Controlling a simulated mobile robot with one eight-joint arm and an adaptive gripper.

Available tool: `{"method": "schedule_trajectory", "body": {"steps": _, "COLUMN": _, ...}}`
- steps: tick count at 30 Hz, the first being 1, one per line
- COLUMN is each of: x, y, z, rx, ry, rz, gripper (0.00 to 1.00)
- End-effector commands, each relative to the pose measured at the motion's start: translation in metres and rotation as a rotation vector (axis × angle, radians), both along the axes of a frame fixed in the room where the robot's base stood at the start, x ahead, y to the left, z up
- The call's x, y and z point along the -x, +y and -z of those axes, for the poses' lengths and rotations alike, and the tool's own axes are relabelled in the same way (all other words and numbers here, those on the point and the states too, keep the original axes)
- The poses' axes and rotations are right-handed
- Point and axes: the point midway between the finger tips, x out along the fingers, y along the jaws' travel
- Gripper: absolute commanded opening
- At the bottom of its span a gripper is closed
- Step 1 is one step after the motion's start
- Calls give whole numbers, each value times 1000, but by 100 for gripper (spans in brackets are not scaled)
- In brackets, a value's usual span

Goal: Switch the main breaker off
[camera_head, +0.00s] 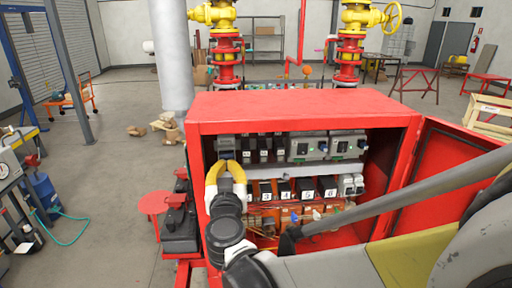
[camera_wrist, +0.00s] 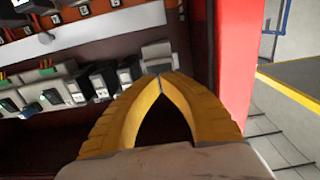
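The open red cabinet (camera_head: 300,108) holds a top row of breakers. At the left end of that row is a larger grey breaker (camera_head: 226,144), probably the main breaker. It also shows in the wrist view (camera_wrist: 158,54), just beyond my fingertips. My gripper (camera_head: 226,163) has yellow fingers that meet at the tips, with nothing seen between them. In the wrist view, my gripper (camera_wrist: 160,78) points at the grey breaker's near edge. I cannot tell whether the tips touch it. The fingers hide part of the breaker, and its lever position is unclear.
Smaller black-and-white breakers (camera_head: 263,148) and grey modules with green lights (camera_head: 307,148) continue the row rightward. A lower row of numbered black units (camera_head: 284,191) sits below a grey duct. The red cabinet door (camera_head: 450,165) stands open at right. The cabinet's side wall (camera_wrist: 240,65) is close to my fingers.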

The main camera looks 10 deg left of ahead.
Motion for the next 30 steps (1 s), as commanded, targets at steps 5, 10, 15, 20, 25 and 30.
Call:
{"method": "schedule_trajectory", "body": {"steps": 5, "x": 0, "y": 0, "z": 0, "rx": 0, "ry": 0, "rz": 0, "gripper": 0}}
{"method": "schedule_trajectory", "body": {"steps": 10, "x": 4, "y": -1, "z": -1, "rx": 0, "ry": 0, "rz": 0, "gripper": 0}}
{"method": "schedule_trajectory", "body": {"steps": 15, "x": 19, "y": -4, "z": -2, "rx": 0, "ry": 0, "rz": -1, "gripper": 0}}
{"method": "schedule_trajectory", "body": {"steps": 20, "x": 33, "y": -8, "z": -4, "rx": 0, "ry": 0, "rz": -1, "gripper": 0}}
{"method": "schedule_trajectory", "body": {"steps": 25, "x": 47, "y": -11, "z": -5, "rx": 0, "ry": 0, "rz": -2, "gripper": 0}}
{"method": "schedule_trajectory", "body": {"steps": 30, "x": 61, "y": -14, "z": -6, "rx": 0, "ry": 0, "rz": 0, "gripper": 0}}
